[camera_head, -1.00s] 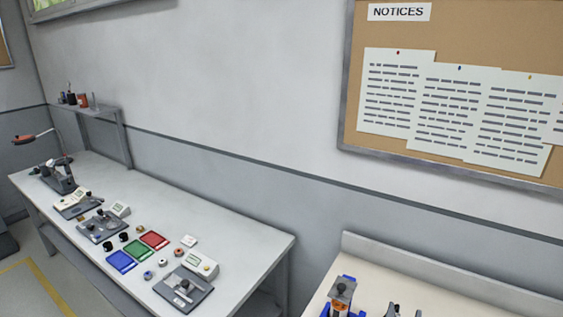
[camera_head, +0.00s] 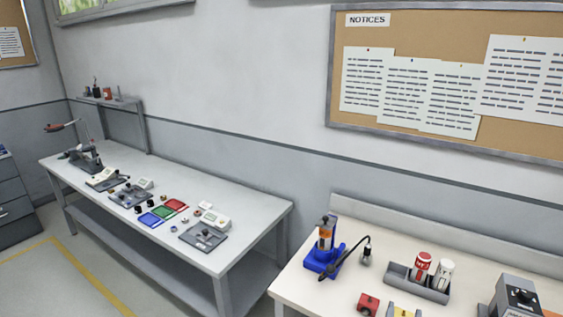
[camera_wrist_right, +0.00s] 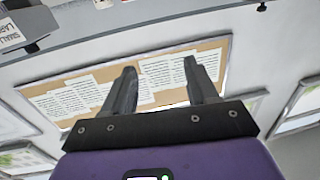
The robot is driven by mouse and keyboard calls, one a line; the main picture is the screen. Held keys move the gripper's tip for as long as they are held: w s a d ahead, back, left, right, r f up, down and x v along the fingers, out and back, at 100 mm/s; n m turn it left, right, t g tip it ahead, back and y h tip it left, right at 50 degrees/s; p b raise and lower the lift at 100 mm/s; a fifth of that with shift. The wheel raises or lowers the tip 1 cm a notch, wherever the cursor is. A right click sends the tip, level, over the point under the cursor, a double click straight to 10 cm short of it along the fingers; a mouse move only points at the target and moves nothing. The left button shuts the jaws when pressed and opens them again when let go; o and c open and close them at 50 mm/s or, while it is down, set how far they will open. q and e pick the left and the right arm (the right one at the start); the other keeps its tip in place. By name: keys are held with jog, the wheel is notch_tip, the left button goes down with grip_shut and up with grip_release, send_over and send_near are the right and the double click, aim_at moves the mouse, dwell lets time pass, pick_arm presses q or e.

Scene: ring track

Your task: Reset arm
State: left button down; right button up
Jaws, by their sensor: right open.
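My right gripper (camera_wrist_right: 157,68) shows in the right wrist view, with its two dark fingers spread apart and nothing between them. Behind the fingers is the notice board (camera_wrist_right: 60,95) with white sheets on the wall. Neither gripper is clearly visible in the head view. My left gripper is not in view.
In the head view, a long grey bench (camera_head: 253,200) at left bears meters, small plates and coloured trays. A cream table (camera_head: 300,285) at right carries a blue stand (camera_head: 325,255), a grey holder (camera_head: 430,290) with two bottles and a grey box (camera_head: 512,300). Floor is open at lower left.

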jog(key=s+a+f+n+g+y+b, duration=0.1)
jog(key=s+a+f+g+y+b, duration=0.2)
jog(key=f, duration=0.7)
jog(key=a+f+g+y, duration=0.2)
jog(key=a+f, duration=0.2)
jog(key=f, duration=0.5)
jog(key=s+a+f+n+g+y+b, duration=0.1)
jog(key=s+a+f+g+y+b, duration=0.2)
jog(key=f, duration=0.7)
pick_arm(q)
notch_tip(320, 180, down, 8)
jog(key=b, duration=0.2)
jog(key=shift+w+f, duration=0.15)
pick_arm(e)
jog(key=s+a+f+g+y, duration=0.3)
jog(key=s+a+f+g, duration=0.4)
jog(key=s+a+f, duration=0.3)
jog(key=s+f, duration=0.2)
jog(key=s, duration=0.2)
jog(key=shift+s+a+f+g+y, duration=0.15)
jog(key=shift+f+g+y, duration=0.15)
jog(key=shift+f+g, duration=0.1)
